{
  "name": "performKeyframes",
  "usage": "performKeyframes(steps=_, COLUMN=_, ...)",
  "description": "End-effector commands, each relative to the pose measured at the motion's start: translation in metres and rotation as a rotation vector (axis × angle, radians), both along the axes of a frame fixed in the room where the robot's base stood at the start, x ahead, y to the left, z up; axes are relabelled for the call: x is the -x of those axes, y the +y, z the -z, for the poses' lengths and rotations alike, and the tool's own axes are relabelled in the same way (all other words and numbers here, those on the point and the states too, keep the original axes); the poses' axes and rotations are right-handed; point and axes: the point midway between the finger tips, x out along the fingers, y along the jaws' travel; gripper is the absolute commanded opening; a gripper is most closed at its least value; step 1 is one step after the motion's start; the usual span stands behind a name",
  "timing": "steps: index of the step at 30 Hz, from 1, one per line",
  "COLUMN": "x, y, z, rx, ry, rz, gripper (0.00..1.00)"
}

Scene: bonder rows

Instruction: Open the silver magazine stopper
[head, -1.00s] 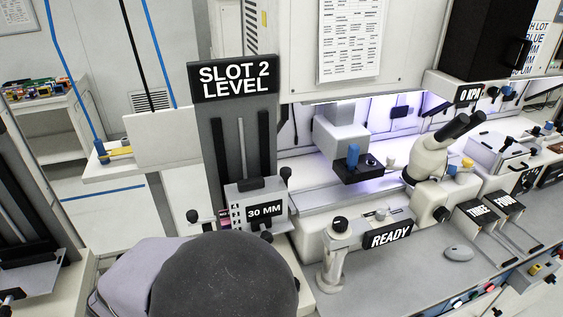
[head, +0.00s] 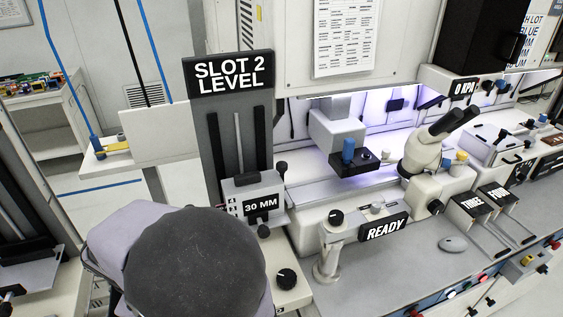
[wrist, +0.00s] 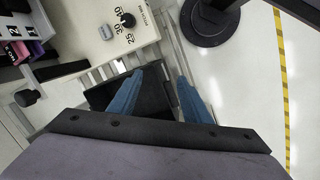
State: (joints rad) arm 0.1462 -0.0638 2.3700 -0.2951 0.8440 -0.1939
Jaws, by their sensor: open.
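I cannot single out the silver magazine stopper with certainty. In the head view, a silver carriage (head: 238,189) marked 30 MM sits low on the grey SLOT 2 LEVEL column (head: 214,125), with black knobs (head: 281,168) beside it. In the wrist view, pink and purple pieces (wrist: 36,46) show at the upper left, with a black round knob (wrist: 27,97) below them. My gripper (wrist: 165,78) has two blue fingers, apart and empty, over a dark plate and silver rails. My arm hides the area below the carriage in the head view, and the gripper does not show there.
A black dial (head: 286,279) stands on a white panel right of my arm; the numbered panel (wrist: 115,30) shows in the wrist view. A READY sign (head: 384,228) and microscope (head: 430,140) stand to the right. A round black base (wrist: 210,22) stands on the floor.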

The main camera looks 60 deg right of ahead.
Motion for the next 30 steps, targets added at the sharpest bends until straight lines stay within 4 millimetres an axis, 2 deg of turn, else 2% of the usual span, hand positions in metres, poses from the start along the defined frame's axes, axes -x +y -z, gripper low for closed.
performKeyframes(steps=1, x=-0.009, y=-0.034, z=-0.021, rx=0.070, ry=0.023, rz=-0.048, gripper=0.44)
performKeyframes(steps=2, x=-0.012, y=-0.055, z=-0.032, rx=0.116, ry=0.045, rz=-0.082, gripper=0.44)
performKeyframes(steps=3, x=-0.016, y=-0.084, z=-0.049, rx=0.181, ry=0.080, rz=-0.127, gripper=0.44)
performKeyframes(steps=7, x=-0.014, y=-0.183, z=-0.104, rx=0.388, ry=0.259, rz=-0.255, gripper=0.44)
performKeyframes(steps=9, x=-0.007, y=-0.232, z=-0.124, rx=0.471, ry=0.402, rz=-0.324, gripper=0.44)
performKeyframes(steps=12, x=0.005, y=-0.287, z=-0.133, rx=0.527, ry=0.626, rz=-0.426, gripper=0.44)
performKeyframes(steps=15, x=0.013, y=-0.320, z=-0.136, rx=0.537, ry=0.790, rz=-0.501, gripper=0.44)
performKeyframes(steps=19, x=0.020, y=-0.346, z=-0.139, rx=0.533, ry=0.930, rz=-0.560, gripper=0.44)
performKeyframes(steps=24, x=0.024, y=-0.359, z=-0.142, rx=0.528, ry=1.005, rz=-0.592, gripper=0.44)
performKeyframes(steps=30, x=0.026, y=-0.362, z=-0.142, rx=0.527, ry=1.010, rz=-0.595, gripper=0.44)
